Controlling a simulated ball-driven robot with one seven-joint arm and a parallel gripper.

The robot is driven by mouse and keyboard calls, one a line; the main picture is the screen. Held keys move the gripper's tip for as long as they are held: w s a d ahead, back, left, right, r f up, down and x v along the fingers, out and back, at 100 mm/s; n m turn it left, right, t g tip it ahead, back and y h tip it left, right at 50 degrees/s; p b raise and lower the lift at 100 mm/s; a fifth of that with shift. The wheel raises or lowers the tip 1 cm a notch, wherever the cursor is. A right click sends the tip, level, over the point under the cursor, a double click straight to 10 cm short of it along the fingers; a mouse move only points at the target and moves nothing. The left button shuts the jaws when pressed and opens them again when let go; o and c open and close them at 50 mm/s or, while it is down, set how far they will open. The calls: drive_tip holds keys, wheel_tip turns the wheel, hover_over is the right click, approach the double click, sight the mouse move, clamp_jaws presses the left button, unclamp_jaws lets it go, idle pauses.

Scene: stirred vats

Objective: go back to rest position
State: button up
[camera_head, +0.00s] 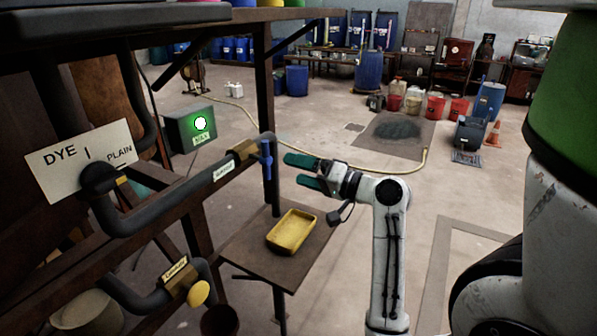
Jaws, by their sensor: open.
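My gripper (300,172) has two teal fingers, spread apart with nothing between them. It is held in the air in the middle of the view, pointing left. A blue valve handle (266,158) on the pipe is a little to the left of the fingertips in the picture. A gap shows between the fingertips and the handle. My white arm stands upright below and to the right of the gripper.
A yellow tray (292,232) sits on a small brown shelf (245,249) below the gripper. Pipes, a sign reading DYE and PLAIN (82,160), a yellow knob (198,292) and a green-lit box (190,128) are at left. Open floor lies beyond, with buckets (434,106) farther back.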

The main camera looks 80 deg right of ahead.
idle(0.3)
drive_tip(key=w+a+f+n+g+y, duration=0.3)
drive_tip(key=a+f+g, duration=0.1)
drive_tip(key=a+f, duration=0.55)
drive_tip(key=w+a+f+n+g+y, duration=0.2)
drive_tip(key=w+a+f+n+g, duration=0.1)
drive_tip(key=a+f, duration=0.65)
drive_tip(key=s+a+f+n+g, duration=0.7)
drive_tip(key=s+a+f+g, duration=0.2)
drive_tip(key=s+a+f, duration=0.2)
drive_tip(key=s+a, duration=0.2)
drive_tip(key=a, duration=0.1)
drive_tip(key=shift+f+n+h, duration=0.15)
drive_tip(key=shift+n+h, duration=0.15)
drive_tip(key=shift+h, duration=0.1)
drive_tip(key=shift+c, duration=0.2)
